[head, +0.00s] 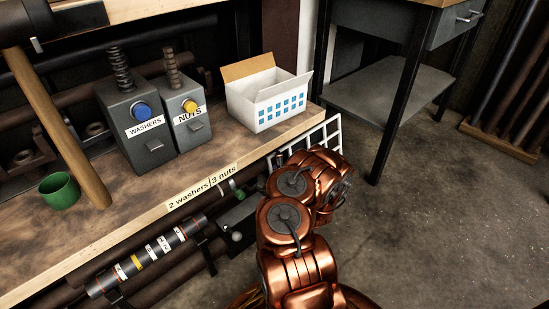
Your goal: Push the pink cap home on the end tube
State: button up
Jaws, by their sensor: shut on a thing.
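I do not see the pink cap in the head view. A dark tube (148,262) with white and yellow bands lies along the front of the bench, held by dark brackets. I cannot tell whether it is the end tube. My copper arm reaches up from the bottom of the picture to the bench's front right corner. Its links cover what lies behind them. My gripper does not show, so its hold on anything is hidden.
On the bench (105,212) stand a green cup (59,190), a washers dispenser (133,118), a nuts dispenser (186,122) and an open white box (262,100). A white wire rack (326,136) is beside my arm. A grey side table (386,84) stands behind; floor at right is clear.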

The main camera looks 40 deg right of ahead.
jog(key=shift+a+p, duration=0.45)
jog(key=shift+a, duration=0.6)
dwell(1.1)
jog(key=o, duration=0.9)
jog(key=shift+o, duration=0.2)
jog(key=shift+s+a+f, duration=0.15)
jog(key=shift+s+f, duration=0.05)
jog(key=shift+s, duration=0.35)
jog(key=v, duration=1)
jog(key=shift+s+a, duration=0.2)
jog(key=shift+s, duration=0.15)
